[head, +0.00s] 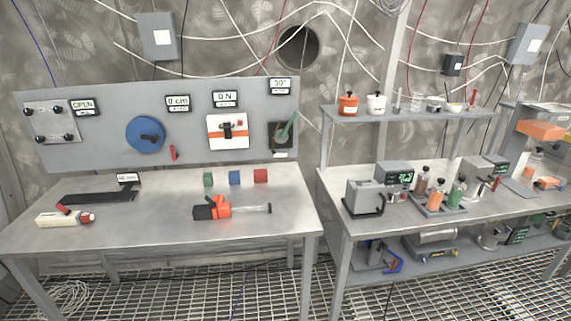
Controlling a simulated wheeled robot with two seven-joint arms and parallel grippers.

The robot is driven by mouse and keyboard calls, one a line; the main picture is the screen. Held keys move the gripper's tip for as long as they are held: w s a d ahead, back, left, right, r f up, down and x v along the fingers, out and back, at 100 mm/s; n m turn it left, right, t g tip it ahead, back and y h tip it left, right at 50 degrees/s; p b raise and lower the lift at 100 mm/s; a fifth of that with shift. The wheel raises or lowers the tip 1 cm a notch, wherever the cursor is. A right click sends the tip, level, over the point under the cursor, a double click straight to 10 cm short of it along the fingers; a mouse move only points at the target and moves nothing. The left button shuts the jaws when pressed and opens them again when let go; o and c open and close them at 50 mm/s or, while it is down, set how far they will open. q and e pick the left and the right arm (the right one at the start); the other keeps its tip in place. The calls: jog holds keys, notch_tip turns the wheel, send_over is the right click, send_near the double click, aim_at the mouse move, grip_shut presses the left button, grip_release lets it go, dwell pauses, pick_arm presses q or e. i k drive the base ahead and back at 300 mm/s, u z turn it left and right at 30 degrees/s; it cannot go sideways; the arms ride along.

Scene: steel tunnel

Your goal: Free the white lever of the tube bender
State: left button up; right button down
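I cannot pick out the tube bender or its white lever with certainty in the head view. A blue curved tool (392,262) with a dark body lies on the lower shelf of the right bench, too small to identify. A white tool with a red end (65,217) lies at the left of the left bench. An orange and black tool (215,208) with a clear tube lies at that bench's middle. Neither of my grippers shows in this view.
The left bench (130,235) has a grey panel (70,150) behind it with a blue wheel (145,134) and a green lever (287,128). Several small blocks stand near the panel. The right bench (345,222) holds grey devices and bottles. The bench front is clear.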

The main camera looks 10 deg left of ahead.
aim_at(275, 155)
jog(key=u, duration=0.5)
jog(key=i, duration=0.5)
jog(key=u, duration=0.8)
jog(key=i, duration=0.45)
